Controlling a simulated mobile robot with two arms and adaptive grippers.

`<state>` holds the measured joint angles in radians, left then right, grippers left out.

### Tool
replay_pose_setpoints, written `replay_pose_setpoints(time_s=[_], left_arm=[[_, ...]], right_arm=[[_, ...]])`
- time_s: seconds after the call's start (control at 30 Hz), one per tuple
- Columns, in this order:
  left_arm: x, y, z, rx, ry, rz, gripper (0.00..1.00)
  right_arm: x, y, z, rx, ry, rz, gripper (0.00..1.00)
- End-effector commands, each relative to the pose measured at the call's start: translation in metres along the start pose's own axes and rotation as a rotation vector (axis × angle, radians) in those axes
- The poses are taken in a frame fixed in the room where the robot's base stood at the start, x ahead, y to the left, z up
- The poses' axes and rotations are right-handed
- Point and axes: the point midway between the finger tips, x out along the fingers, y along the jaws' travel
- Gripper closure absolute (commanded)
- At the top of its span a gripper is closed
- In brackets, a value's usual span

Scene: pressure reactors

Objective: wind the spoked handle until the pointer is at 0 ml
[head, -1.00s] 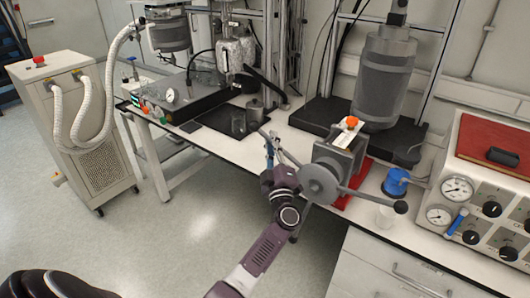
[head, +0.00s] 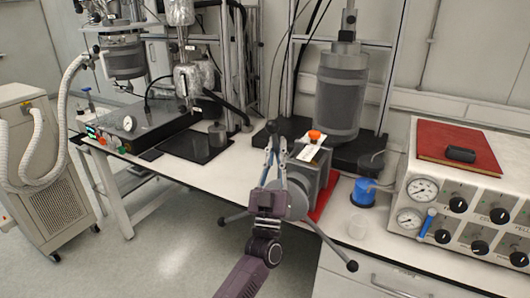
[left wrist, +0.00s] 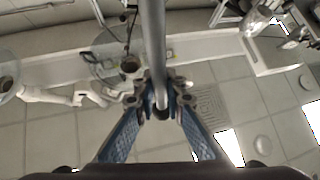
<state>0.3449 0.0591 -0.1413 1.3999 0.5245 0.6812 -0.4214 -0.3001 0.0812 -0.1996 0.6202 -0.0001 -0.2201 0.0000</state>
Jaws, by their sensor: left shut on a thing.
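The spoked handle (head: 297,205) is a grey hub with dark-knobbed spokes, on the front of a grey pump block (head: 318,180). One spoke points up, one lower left and one lower right. My left gripper (head: 274,155) is shut on the upward spoke, just below its knob. In the left wrist view the grey spoke (left wrist: 153,40) runs between the blue fingers of the left gripper (left wrist: 161,98). A white scale plate (head: 308,153) lies on top of the block near an orange-red knob (head: 314,135). The pointer and its reading are too small to make out. My right gripper is not in view.
A blue-lidded container (head: 363,192) and a small clear cup (head: 358,227) stand right of the block. A gauge panel (head: 450,205) is further right. A black hotplate slab (head: 195,147) is at left. The floor in front is clear.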

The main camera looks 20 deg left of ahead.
Motion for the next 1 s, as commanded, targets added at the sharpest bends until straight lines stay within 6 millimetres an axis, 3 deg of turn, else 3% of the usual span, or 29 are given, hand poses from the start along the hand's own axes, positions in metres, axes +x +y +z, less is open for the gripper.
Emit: replay_pose_setpoints(time_s=[0.23, 0.7, 0.73, 0.87, 1.0], left_arm=[[-0.004, 0.014, 0.001, 0.044, 0.009, 0.048, 1.00], [-0.005, 0.016, 0.001, 0.051, 0.008, 0.056, 1.00], [-0.005, 0.016, 0.002, 0.051, 0.007, 0.056, 0.88], [-0.005, 0.015, 0.001, 0.051, 0.008, 0.055, 0.73], [-0.004, 0.015, 0.001, 0.050, 0.010, 0.054, 0.71]], right_arm=[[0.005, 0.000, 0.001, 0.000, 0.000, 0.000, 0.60], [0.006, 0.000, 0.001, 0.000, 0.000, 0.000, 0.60], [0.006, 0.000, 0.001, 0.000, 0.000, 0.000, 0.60], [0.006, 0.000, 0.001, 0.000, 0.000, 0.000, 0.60], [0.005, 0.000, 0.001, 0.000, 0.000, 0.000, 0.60]])
